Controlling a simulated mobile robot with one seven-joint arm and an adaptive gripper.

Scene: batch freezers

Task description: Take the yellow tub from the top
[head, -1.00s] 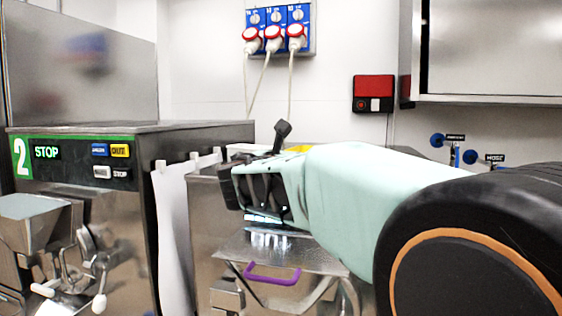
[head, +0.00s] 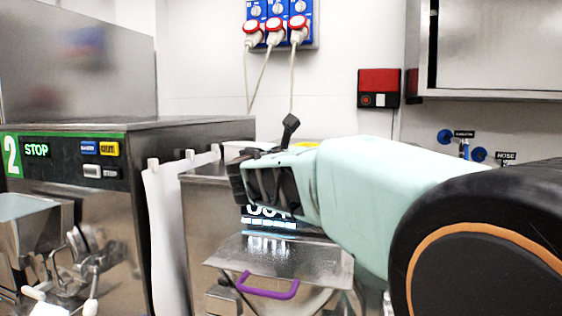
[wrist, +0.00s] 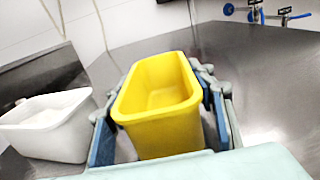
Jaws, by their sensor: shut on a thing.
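The yellow tub (wrist: 158,92) is an open, empty-looking rectangular container in the wrist view. It sits between the two fingers of my gripper (wrist: 160,118), which is shut on its sides. The steel top (wrist: 250,70) of the machine shows behind and around it; I cannot tell whether the tub touches it. In the head view my gripper (head: 262,185) is over the right machine, and only a sliver of yellow (head: 306,145) shows behind my pale green arm.
A white tub (wrist: 45,125) with pale contents stands close left of my gripper. Machine 2 (head: 100,160) stands at left. A steel cabinet (head: 490,45) hangs at upper right. Blue taps (wrist: 255,14) are on the back wall.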

